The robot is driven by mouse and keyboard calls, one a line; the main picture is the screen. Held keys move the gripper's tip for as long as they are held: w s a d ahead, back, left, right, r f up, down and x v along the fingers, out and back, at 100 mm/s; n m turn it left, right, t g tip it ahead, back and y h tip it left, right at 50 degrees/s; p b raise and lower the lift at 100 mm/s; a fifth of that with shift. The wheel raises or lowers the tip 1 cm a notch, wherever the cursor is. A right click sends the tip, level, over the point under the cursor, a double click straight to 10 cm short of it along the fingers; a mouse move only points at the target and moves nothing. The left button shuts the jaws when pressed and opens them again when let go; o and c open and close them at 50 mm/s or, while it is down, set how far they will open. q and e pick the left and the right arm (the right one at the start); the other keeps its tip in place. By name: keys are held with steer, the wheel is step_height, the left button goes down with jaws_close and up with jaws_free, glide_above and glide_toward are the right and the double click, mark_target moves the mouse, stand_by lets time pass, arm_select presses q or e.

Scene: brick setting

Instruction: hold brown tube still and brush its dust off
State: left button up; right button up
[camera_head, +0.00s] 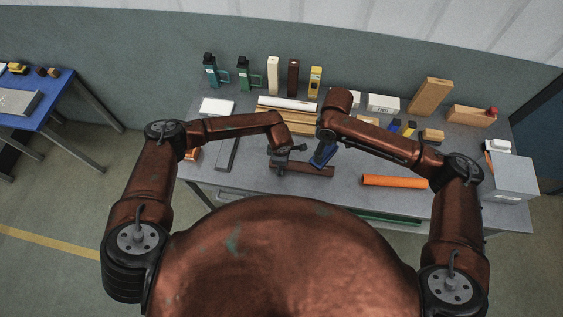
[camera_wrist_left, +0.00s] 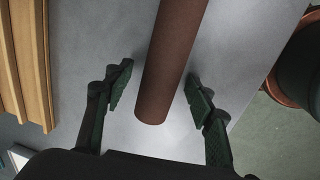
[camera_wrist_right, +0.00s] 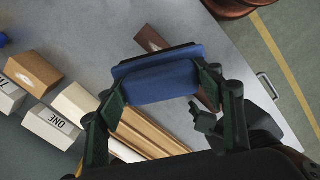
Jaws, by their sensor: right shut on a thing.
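The brown tube (camera_head: 316,171) lies on the grey bench near its front edge. My left gripper (camera_head: 279,163) is at the tube's left end. In the left wrist view the tube (camera_wrist_left: 170,65) runs between the two open fingers (camera_wrist_left: 158,95), with a gap on each side. My right gripper (camera_wrist_right: 158,90) is shut on a blue brush (camera_wrist_right: 160,82) with a dark edge. In the head view the brush (camera_head: 322,157) is beside and above the tube's right part; I cannot tell if it touches. In the right wrist view it hides the tube's middle. No dust is clear to see.
An orange tube (camera_head: 395,181) lies at the right front of the bench. Wooden strips (camera_head: 290,116) and a white roll (camera_head: 288,103) lie behind the grippers. Bottles, blocks and boxes line the back. A grey box (camera_head: 512,177) stands at the right end.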

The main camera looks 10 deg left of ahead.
arm_select(q)
jaws_close()
stand_by(0.4)
stand_by(0.9)
